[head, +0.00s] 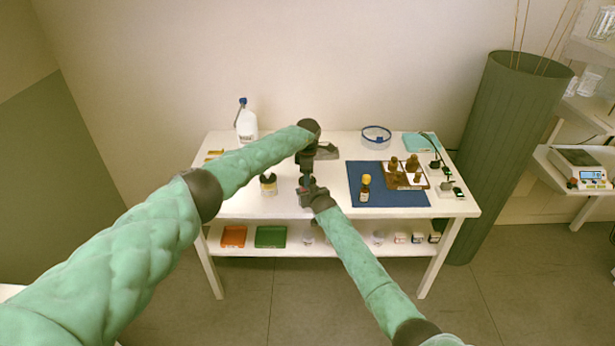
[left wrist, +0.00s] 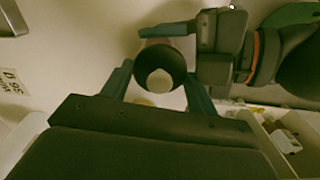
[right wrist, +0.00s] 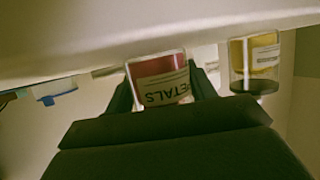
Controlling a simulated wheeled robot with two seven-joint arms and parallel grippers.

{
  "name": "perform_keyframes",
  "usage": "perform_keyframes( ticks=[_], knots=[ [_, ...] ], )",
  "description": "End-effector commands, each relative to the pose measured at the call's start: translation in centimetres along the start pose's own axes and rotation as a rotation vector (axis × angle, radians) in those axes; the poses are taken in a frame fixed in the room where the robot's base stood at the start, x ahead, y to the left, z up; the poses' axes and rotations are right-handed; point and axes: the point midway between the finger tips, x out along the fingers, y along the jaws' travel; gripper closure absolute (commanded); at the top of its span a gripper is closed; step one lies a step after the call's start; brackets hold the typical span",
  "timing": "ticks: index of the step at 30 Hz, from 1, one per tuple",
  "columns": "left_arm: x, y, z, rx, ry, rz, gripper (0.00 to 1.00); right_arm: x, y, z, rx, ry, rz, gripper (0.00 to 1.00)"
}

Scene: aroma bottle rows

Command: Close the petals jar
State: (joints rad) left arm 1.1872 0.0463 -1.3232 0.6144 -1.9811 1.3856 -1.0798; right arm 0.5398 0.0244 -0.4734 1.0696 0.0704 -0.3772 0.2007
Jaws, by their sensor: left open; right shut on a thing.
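The petals jar (right wrist: 160,80), clear with red contents and a label ending in "ETALS", appears upside down in the right wrist view. My right gripper (head: 308,190) is shut on it, over the table's front middle. My left gripper (head: 306,176) points down just above the right one, open. In the left wrist view a dark round lid (left wrist: 148,55) with a pale round centre lies between its spread fingers (left wrist: 160,85). I cannot tell whether the fingers touch it or whether it is seated on the jar. The grippers mostly hide the jar in the head view.
Another jar (head: 268,186) stands left of the grippers; a jar with yellow contents shows in the right wrist view (right wrist: 255,58). A blue mat (head: 400,199) at right holds an amber bottle (head: 365,188). A white jug (head: 246,124) stands at the back left.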

Motion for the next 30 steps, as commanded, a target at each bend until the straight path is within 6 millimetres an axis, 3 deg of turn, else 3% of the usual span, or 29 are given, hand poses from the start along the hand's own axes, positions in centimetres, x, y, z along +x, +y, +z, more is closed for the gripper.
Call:
perform_keyframes(
  ticks=[1, 16, 17, 30],
  knots=[
    [0.1, -0.9, 1.2, 0.014, -0.007, -0.021, 0.23, 0.1, 0.6, -0.8, 0.002, 0.005, 0.006, 0.86],
    [-7.5, 0.0, 1.0, 0.012, -0.010, -0.002, 0.25, 0.0, 1.1, 1.0, 0.005, -0.019, 0.013, 0.86],
    [-7.8, 0.0, 1.0, 0.012, -0.010, -0.002, 0.18, 0.0, 1.1, 1.1, 0.004, -0.021, 0.013, 0.86],
    [-8.1, 0.1, 0.2, 0.003, -0.003, -0.001, 0.16, 0.1, 0.4, 0.2, 0.002, -0.007, 0.005, 0.86]
  ],
)
